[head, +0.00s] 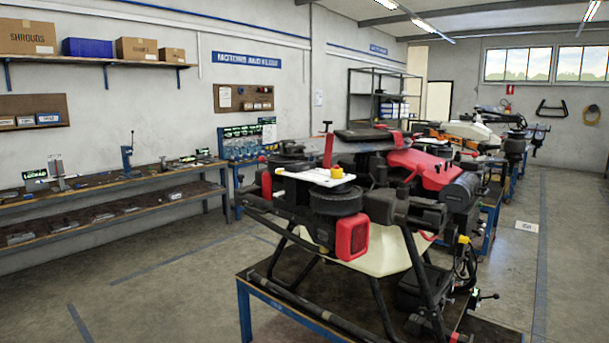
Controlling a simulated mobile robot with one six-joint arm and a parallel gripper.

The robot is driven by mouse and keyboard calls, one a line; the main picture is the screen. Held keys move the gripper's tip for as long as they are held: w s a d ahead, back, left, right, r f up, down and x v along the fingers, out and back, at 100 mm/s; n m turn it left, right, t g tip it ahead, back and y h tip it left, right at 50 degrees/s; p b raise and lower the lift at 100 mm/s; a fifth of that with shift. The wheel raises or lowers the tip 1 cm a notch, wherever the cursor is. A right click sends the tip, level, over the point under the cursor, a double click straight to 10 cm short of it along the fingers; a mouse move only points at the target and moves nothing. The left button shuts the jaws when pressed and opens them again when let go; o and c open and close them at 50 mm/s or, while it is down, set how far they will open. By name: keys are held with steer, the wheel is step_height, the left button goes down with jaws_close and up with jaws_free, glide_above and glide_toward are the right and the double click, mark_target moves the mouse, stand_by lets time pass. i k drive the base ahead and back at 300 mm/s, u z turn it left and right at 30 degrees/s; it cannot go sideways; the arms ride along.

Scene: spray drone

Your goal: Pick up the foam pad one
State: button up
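I cannot pick out a foam pad for certain. A flat white piece (316,178) lies on top of the near part of a large red and black spray drone (412,168). A small yellow block-like thing (337,172) sits on the white piece, near its right end. Both are too small to tell what they are made of. The drone stands on a blue-framed table (300,310) in front of me. My gripper is not in view.
A long workbench (110,185) with small tools runs along the left wall. A shelf (100,60) above holds boxes and a blue bin. More drones and tables stand behind the near drone. The floor (170,270) is clear on the left, with an aisle on the right.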

mark_target(302, 166)
steer(key=z, duration=0.2)
steer(key=k, duration=0.6)
steer(key=u, duration=2.05)
steer(key=i, duration=1)
steer(key=u, duration=0.25)
